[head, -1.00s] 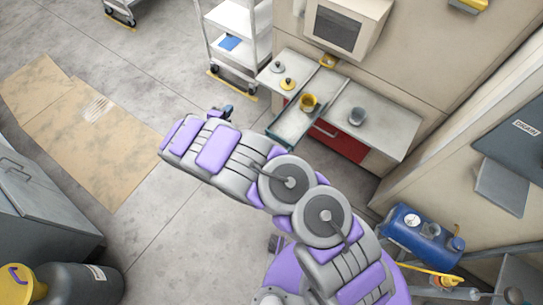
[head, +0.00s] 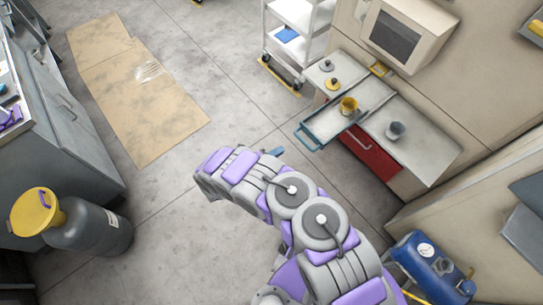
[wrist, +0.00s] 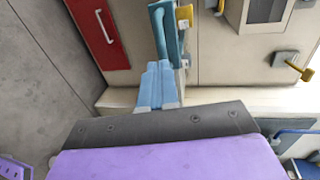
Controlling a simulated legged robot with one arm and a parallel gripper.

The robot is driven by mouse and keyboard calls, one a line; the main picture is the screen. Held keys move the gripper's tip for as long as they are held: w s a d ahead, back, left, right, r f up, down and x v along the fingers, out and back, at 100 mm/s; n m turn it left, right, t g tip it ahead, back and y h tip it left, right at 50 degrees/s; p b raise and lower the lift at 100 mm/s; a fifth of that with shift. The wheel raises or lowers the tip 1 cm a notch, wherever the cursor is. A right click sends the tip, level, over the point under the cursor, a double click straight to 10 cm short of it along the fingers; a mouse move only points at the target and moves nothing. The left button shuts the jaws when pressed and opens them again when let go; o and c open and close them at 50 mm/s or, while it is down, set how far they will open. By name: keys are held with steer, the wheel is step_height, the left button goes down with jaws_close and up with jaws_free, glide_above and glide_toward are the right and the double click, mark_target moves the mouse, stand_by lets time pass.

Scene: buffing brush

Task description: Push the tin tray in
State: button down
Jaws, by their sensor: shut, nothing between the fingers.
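The tin tray (head: 322,127), teal-rimmed, sticks out past the front of the counter, with its blue handle (head: 303,138) facing the open floor. A yellow cup (head: 348,106) stands at its inner part. My gripper (head: 273,152) is beyond the end of my raised arm, left of and below the handle in the head view, mostly hidden by my wrist. In the wrist view my gripper's light blue fingers (wrist: 158,82) are together and empty. They point towards the teal handle (wrist: 158,28) and overlap its lower end in the picture; whether they touch is unclear.
A red drawer front (head: 370,153) is below the counter, right of the tray. A grey cup (head: 396,130) and yellow-knobbed items (head: 332,84) stand on the counter. A white cart (head: 295,45) is left of it. A blue tank (head: 428,266) is near my right. The middle floor is clear.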

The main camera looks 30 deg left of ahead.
steer(key=b+x, duration=0.2)
steer(key=x, duration=0.6)
steer(key=shift+w+d, duration=0.25)
steer(key=shift+w, duration=0.05)
